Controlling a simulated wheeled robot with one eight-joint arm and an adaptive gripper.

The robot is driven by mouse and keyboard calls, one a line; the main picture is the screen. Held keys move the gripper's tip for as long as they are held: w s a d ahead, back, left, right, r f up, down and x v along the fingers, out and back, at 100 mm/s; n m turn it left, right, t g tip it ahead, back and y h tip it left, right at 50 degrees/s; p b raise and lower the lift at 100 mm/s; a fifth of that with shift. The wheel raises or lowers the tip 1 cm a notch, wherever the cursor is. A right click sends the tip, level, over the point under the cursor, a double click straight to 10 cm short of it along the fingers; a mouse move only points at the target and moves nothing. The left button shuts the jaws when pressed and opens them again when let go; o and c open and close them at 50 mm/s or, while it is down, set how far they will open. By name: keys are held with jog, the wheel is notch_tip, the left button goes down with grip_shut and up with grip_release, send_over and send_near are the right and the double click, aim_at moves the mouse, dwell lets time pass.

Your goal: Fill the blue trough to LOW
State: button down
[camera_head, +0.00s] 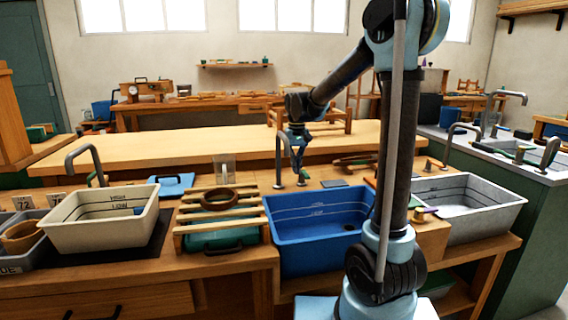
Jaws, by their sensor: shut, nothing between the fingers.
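The blue trough (285,250) is set into the wooden bench, in the middle of the view. Pale level lines with small lettering run across its inner back wall, too small to read. A dark round spot shows on its floor, and I see no clear water surface. My gripper (300,170) is shut and empty, pointing down above the back edge of the trough beside the tap. My arm hides the trough's right part.
A cream basin (100,235) marked HIGH and LOW stands at the left. A slatted wooden rack (190,232) with a brown ring (218,199) lies left of the trough. A grey basin (485,222) is at the right. A long light bench top (150,148) runs behind.

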aim_at(306, 173)
jog(key=shift+f, duration=0.15)
jog(key=shift+f, duration=1.6)
jog(key=shift+w+d, duration=0.25)
jog(key=shift+d, duration=0.4)
jog(key=shift+w+d, duration=0.2)
jog(key=shift+d, duration=0.4)
jog(key=shift+w+d, duration=0.25)
jog(key=shift+d, duration=0.4)
jog(key=shift+r, duration=2.05)
jog(key=w+d, duration=0.4)
jog(key=w, duration=0.3)
